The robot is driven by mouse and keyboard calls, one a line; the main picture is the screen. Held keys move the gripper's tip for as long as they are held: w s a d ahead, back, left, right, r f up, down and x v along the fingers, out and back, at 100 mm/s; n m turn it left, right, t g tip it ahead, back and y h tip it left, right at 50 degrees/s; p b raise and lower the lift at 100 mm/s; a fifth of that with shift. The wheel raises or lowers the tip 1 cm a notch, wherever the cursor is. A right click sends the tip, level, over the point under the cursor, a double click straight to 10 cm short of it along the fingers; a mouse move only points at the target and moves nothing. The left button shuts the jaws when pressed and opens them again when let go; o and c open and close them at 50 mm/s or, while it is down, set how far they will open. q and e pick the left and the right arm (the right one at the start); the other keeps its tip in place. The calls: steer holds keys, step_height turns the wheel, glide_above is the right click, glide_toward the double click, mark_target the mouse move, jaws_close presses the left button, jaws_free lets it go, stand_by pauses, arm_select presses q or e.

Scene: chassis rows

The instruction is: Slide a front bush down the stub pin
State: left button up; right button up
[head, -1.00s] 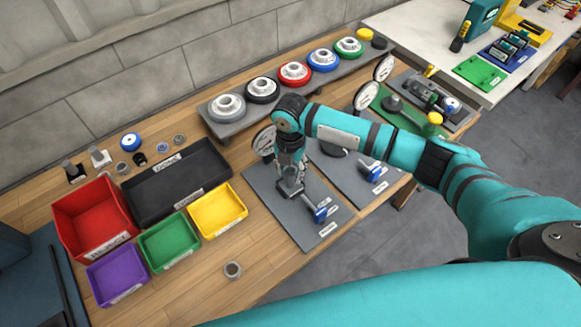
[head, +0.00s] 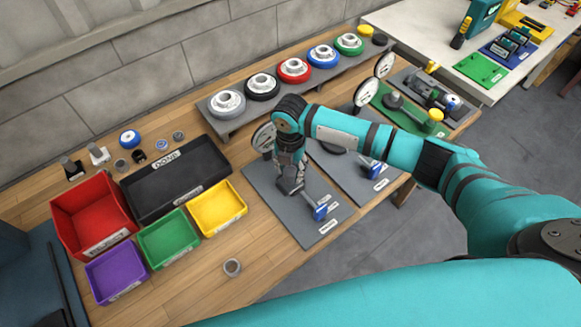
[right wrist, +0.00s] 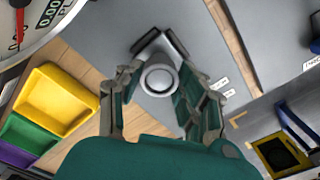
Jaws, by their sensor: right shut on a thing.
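My right gripper (head: 290,182) reaches down over the nearer grey fixture plate (head: 318,232). In the right wrist view, the gripper (right wrist: 158,88) has its fingers on both sides of a grey ring-shaped bush (right wrist: 159,77) and is shut on it. A dark grey block (right wrist: 152,42) shows just beyond the bush. The stub pin cannot be made out apart from the bush and the fingers, so I cannot tell how far the bush sits on it. My left gripper is not in view.
A blue-handled clamp (head: 320,212) and a dial gauge (head: 264,137) are close to the right gripper. Red (head: 56,222), purple (head: 118,292), green (head: 168,262) and yellow (head: 219,233) bins and a black DONE tray (head: 178,205) stand left. Bare bench lies in front.

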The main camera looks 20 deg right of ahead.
steer(key=o, duration=1.3)
step_height(320, 180, up, 12)
